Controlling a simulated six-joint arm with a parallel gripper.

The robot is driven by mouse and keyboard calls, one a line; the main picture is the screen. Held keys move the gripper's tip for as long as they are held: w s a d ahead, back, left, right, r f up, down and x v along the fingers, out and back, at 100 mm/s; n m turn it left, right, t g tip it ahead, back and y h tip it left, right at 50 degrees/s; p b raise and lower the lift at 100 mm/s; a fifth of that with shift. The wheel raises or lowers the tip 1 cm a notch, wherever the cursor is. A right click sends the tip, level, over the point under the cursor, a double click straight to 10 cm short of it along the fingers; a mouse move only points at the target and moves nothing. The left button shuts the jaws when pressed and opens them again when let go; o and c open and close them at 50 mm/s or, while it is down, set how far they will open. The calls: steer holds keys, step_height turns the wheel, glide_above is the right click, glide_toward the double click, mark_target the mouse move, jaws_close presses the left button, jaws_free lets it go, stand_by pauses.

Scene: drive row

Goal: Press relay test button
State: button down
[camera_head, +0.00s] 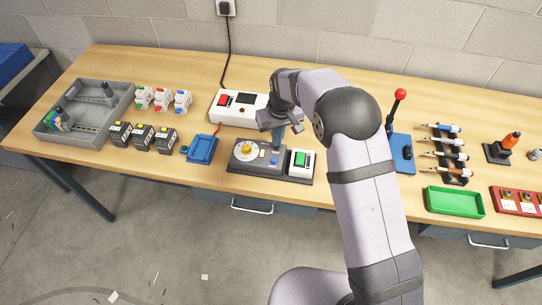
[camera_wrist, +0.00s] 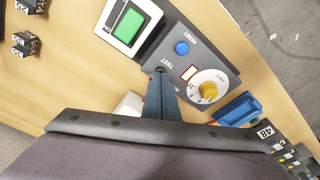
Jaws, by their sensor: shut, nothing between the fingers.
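The relay test panel (camera_head: 240,168) is a dark grey box with a yellow dial, a blue button and a small window. In the wrist view the panel (camera_wrist: 213,50) shows the labels RESET and TEST. The blue button (camera_wrist: 181,48) sits by RESET and is uncovered. My gripper (camera_wrist: 160,76) is shut and empty, its tips at the end of the TEST label. They hide whatever is there, so I see no test button; whether they touch the panel I cannot tell. In the head view my gripper (camera_head: 277,146) is over the panel's back part.
A green rocker in a white frame (camera_head: 301,164) adjoins the panel. A white device with a red switch (camera_head: 238,107) stands behind, a blue tray-like box (camera_head: 202,149) at left. A blue lever base with a red knob (camera_head: 401,150) stands right of my arm.

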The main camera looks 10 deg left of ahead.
step_height(320, 180, up, 7)
steer(key=p, duration=0.4)
stand_by(0.4)
steer(key=shift+f, duration=0.1)
stand_by(0.5)
steer(key=s+d+f+g+h, duration=0.1)
steer(key=s+d+f, duration=0.15)
steer(key=s, duration=0.35)
steer(key=s+d+f+m+g, duration=0.1)
steer(key=s+d+f, duration=0.1)
steer(key=s+d, duration=0.3)
steer(key=s+d+f+g+h, duration=0.1)
steer(key=s+d+f, duration=0.15)
steer(key=s, duration=0.45)
steer(key=s+d+r+m, duration=0.3)
steer(key=s+d+r, duration=0.4)
steer(key=s+d, duration=0.45)
steer(key=w+d+r+m, duration=0.1)
steer(key=w+d+r+m+t+y+b, duration=0.1)
steer(key=r, duration=0.1)
steer(key=shift+w+d+r+t, duration=0.2)
steer(key=shift+d+t, duration=0.1)
steer(key=shift+d, duration=0.1)
